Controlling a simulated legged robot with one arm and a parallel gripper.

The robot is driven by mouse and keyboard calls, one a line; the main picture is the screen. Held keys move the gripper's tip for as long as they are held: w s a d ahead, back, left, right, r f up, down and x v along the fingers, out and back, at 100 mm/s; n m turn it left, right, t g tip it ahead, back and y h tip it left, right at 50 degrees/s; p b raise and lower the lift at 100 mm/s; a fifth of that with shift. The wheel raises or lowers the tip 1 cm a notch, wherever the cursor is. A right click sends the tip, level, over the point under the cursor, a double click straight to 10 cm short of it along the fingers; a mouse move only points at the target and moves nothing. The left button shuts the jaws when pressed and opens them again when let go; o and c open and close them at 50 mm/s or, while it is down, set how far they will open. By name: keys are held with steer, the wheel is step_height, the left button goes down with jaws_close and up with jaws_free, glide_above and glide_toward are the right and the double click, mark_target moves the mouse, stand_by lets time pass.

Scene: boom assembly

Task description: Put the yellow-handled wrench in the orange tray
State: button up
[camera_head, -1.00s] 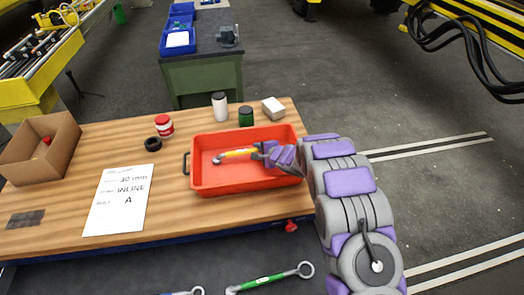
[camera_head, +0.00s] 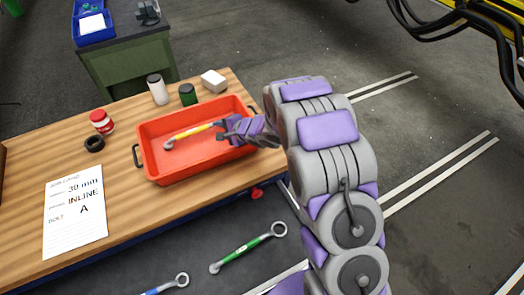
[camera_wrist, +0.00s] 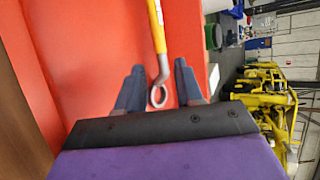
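The yellow-handled wrench (camera_head: 192,132) lies inside the orange tray (camera_head: 210,158), its far ring end towards the tray's left side. In the wrist view the wrench's handle (camera_wrist: 157,27) runs away from me, and its near ring end sits between my fingers. My gripper (camera_head: 222,130) is at the right part of the tray, at the wrench's near end. In the wrist view my gripper (camera_wrist: 159,72) has its two fingers spread, with a gap on each side of the ring. Whether the wrench lies fully flat on the tray floor is hard to tell.
A white bottle (camera_head: 158,89), a green jar (camera_head: 187,95) and a white box (camera_head: 213,81) stand behind the tray. A red-lidded jar (camera_head: 102,122), a black ring (camera_head: 94,144) and a paper sheet (camera_head: 75,218) are left. A green wrench (camera_head: 248,248) and a blue wrench (camera_head: 165,285) lie below the table edge.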

steer(key=d+r+n+t+h, duration=0.1)
steer(key=d+r+h, duration=0.25)
steer(key=d, duration=0.55)
steer(key=d+r+n+t+h, duration=0.1)
steer(key=d+r+h, duration=0.2)
steer(key=d+r, duration=0.35)
steer(key=s+d+r+n+g+h, duration=0.1)
steer(key=s+d+r+g+h, duration=0.15)
steer(key=s+d, duration=0.65)
steer(key=s+d+r+n+g+h, duration=0.25)
steer(key=s+d, duration=0.45)
steer(key=s, duration=0.4)
steer(key=s+a+r+n+g+y, duration=0.1)
steer(key=s+a+n+g, duration=0.15)
steer(key=s, duration=1.15)
steer(key=s+a+r+n+g+y, duration=0.1)
steer(key=s+a+r+n+g, duration=0.2)
steer(key=s, duration=1)
step_height(320, 180, down, 11)
steer(key=d+b, duration=0.2)
steer(key=b, duration=0.7)
steer(key=shift+m+b, duration=0.3)
steer(key=shift+b, duration=0.05)
